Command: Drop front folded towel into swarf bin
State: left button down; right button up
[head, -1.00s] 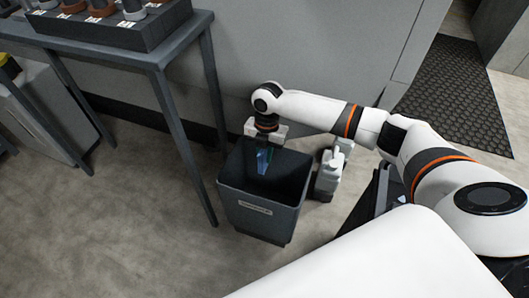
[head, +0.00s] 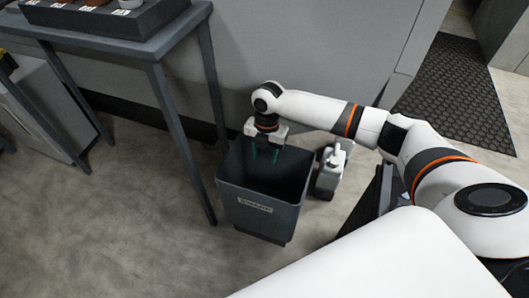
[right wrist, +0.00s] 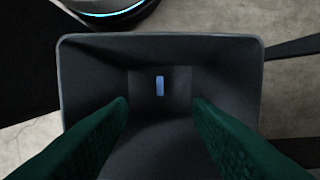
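The swarf bin (head: 262,210) is a dark grey open-topped bin on the floor with a label on its front. My right gripper (head: 264,156) is over the bin's opening, fingers pointing down. In the right wrist view its two green fingers (right wrist: 160,118) are spread apart with nothing between them. A small blue folded towel (right wrist: 160,86) lies on the bottom of the bin, below the fingers. The bin's rim (right wrist: 160,37) also shows in the right wrist view. The towel cannot be seen in the head view. My left gripper is not in view.
A dark table (head: 150,48) with a rack on top is at the upper left, one leg close to the bin. A black mat (head: 455,95) lies at the right. Open floor lies in front.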

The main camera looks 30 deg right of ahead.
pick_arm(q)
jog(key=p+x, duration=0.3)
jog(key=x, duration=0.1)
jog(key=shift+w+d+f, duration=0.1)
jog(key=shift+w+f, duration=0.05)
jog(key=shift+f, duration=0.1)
pick_arm(e)
notch_tip(320, 180, up, 12)
jog(key=w+d, duration=0.1)
jog(key=shift+d, duration=0.15)
jog(key=shift+f, duration=0.1)
